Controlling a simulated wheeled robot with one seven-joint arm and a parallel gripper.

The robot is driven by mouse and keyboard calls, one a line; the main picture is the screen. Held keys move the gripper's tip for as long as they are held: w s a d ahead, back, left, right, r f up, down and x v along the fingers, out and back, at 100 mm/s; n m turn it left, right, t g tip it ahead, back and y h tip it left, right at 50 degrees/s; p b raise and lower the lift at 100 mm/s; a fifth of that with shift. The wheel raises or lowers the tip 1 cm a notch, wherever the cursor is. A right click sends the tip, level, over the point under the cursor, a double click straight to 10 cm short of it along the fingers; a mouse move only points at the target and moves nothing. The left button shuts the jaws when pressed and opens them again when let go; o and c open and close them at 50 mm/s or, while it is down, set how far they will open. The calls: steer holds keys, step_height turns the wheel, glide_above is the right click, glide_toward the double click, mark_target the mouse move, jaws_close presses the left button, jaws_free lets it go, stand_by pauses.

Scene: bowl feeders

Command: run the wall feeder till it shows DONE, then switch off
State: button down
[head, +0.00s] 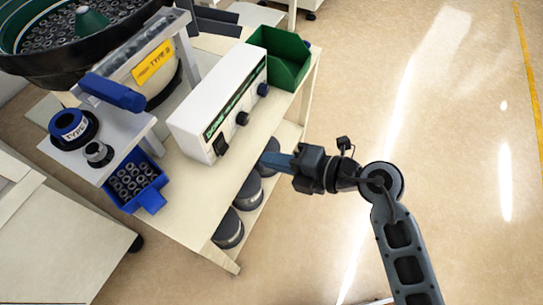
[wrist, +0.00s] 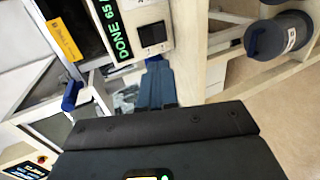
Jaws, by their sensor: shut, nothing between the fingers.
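A white control box (head: 218,98) stands on the cart, with a dark display (head: 231,107), a black switch (head: 221,144) and two dark knobs on its front. In the wrist view the display (wrist: 113,32) reads "DONE 65/" in green, with its end cut off. The black switch (wrist: 152,36) shows there too; I cannot tell its position. A dark feeder bowl (head: 118,50) full of small parts stands at the upper left. My gripper (head: 268,159) is shut and empty in front of the box, near the cart's front edge. Its blue fingers (wrist: 157,82) point toward the switch, apart from it.
A green bin (head: 285,60) sits beyond the box. A blue bin (head: 135,182) of small cylindrical parts is at the left, near a yellow type label (head: 152,64). Dark round containers (head: 228,230) fill the cart's lower shelf. Open floor (head: 470,130) lies to the right.

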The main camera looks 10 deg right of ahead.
mark_target(222, 149)
steer(key=b+x, duration=0.1)
steer(key=x, duration=1)
steer(key=shift+w+a+b, duration=0.1)
steer(key=shift+a+b, duration=0.05)
steer(key=shift+b, duration=0.25)
steer(key=shift+f, duration=0.1)
steer(key=shift+a+f+b, duration=0.1)
steer(key=shift+f+b, duration=0.1)
steer(key=shift+b, duration=0.15)
steer(key=shift+w+t+y, duration=0.1)
steer(key=shift+t+y, duration=0.2)
steer(key=shift+y, duration=0.1)
steer(key=shift+r, duration=0.15)
steer(key=shift+a+r, duration=0.1)
steer(key=shift+r, duration=0.05)
